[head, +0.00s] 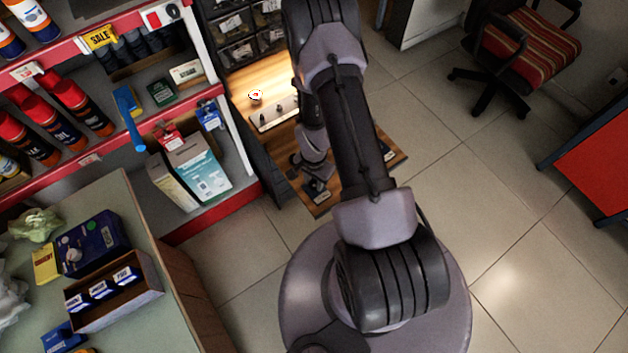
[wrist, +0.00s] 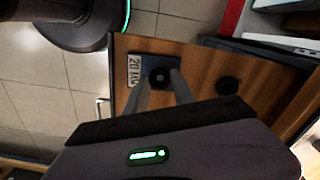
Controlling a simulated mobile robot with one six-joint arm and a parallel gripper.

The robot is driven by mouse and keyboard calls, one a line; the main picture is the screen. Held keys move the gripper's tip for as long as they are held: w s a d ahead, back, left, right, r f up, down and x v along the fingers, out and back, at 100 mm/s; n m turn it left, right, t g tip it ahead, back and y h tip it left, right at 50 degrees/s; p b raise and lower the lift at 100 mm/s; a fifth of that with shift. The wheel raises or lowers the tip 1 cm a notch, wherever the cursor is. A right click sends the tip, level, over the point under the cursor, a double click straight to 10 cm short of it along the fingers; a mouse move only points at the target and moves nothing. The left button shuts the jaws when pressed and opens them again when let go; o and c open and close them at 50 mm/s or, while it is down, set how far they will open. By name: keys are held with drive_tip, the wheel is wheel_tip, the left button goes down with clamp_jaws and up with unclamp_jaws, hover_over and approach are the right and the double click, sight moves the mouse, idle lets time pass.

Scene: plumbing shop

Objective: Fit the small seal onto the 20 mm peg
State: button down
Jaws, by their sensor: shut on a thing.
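My gripper (wrist: 162,80) is shut on a small dark ring, which I take to be the small seal (wrist: 160,74). The fingers are on either side of it. In the wrist view it overlaps a dark base block (wrist: 174,62) with a white "20 MM" label (wrist: 134,70). The 20 mm peg is not clearly separable from the ring, so I cannot tell whether the ring is around it or above it. In the head view my gripper (head: 313,185) is low over the front of the wooden bench (head: 318,209), and the seal cannot be made out.
A black round piece (wrist: 228,86) lies on the wood to the right of the block in the wrist view. A pale strip with small dark pegs (head: 274,115) and a small white-and-red item (head: 255,95) are farther back. Shelves (head: 190,105) stand at left.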

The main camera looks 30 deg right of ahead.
idle(0.3)
drive_tip(key=shift+r+p, duration=0.4)
drive_tip(key=shift+r, duration=0.4)
drive_tip(key=shift+f+b, duration=1.25)
drive_tip(key=shift+b, duration=0.2)
idle(0.4)
drive_tip(key=c, duration=1.3)
unclamp_jaws()
drive_tip(key=shift+c, duration=0.2)
wheel_tip(320, 180, up, 11)
drive_tip(key=p, duration=1)
